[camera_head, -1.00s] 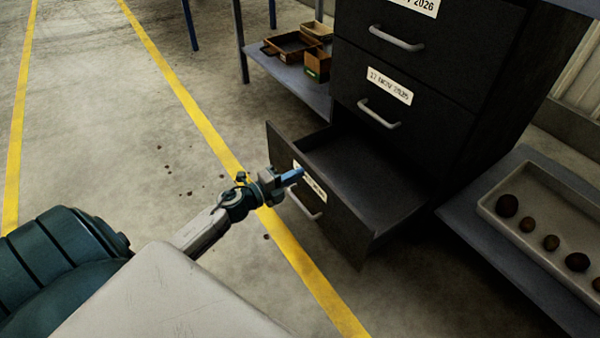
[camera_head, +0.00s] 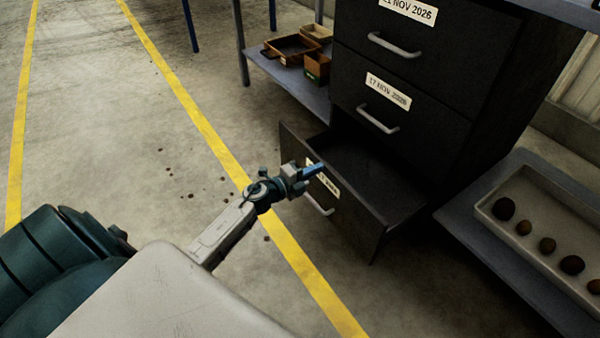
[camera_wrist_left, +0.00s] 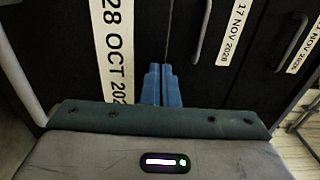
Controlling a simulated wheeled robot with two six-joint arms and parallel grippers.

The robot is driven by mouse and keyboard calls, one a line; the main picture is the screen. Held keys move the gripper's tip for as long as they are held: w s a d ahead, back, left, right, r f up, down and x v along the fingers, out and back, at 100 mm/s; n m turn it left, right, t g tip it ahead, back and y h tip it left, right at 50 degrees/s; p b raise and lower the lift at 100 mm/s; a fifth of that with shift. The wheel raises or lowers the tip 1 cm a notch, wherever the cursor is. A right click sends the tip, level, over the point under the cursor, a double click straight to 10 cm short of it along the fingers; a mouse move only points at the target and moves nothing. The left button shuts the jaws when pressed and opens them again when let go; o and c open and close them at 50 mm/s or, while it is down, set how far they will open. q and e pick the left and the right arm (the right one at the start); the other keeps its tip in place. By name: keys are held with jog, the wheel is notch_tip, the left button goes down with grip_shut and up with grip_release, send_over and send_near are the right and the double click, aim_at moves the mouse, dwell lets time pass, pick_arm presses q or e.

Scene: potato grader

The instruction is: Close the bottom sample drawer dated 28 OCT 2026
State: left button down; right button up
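The bottom drawer (camera_head: 352,225) of the dark cabinet is partly pulled out. Its visible inside looks dark and empty. Its label is partly covered in the head view, but reads 28 OCT in the left wrist view (camera_wrist_left: 114,48). Its grey handle (camera_head: 318,204) sits below the label. My left gripper (camera_head: 316,169) is at the upper part of the drawer front, beside the label. Its blue fingers are together with nothing visible between them, and their tips point at the front in the left wrist view (camera_wrist_left: 161,84). Exact contact is hard to tell. My right gripper is out of view.
Two drawers above, the 17 NOV one (camera_head: 410,120) and one labelled NOV 2026 (camera_head: 450,50), are shut. A shelf with small boxes (camera_head: 290,48) stands behind left. A tray (camera_head: 520,240) of potatoes lies on a bench at right.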

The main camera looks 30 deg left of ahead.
pick_arm(q)
jog(key=b+x, duration=0.1)
jog(key=x, duration=1.6)
jog(key=shift+w, duration=0.4)
jog(key=shift+s, duration=0.1)
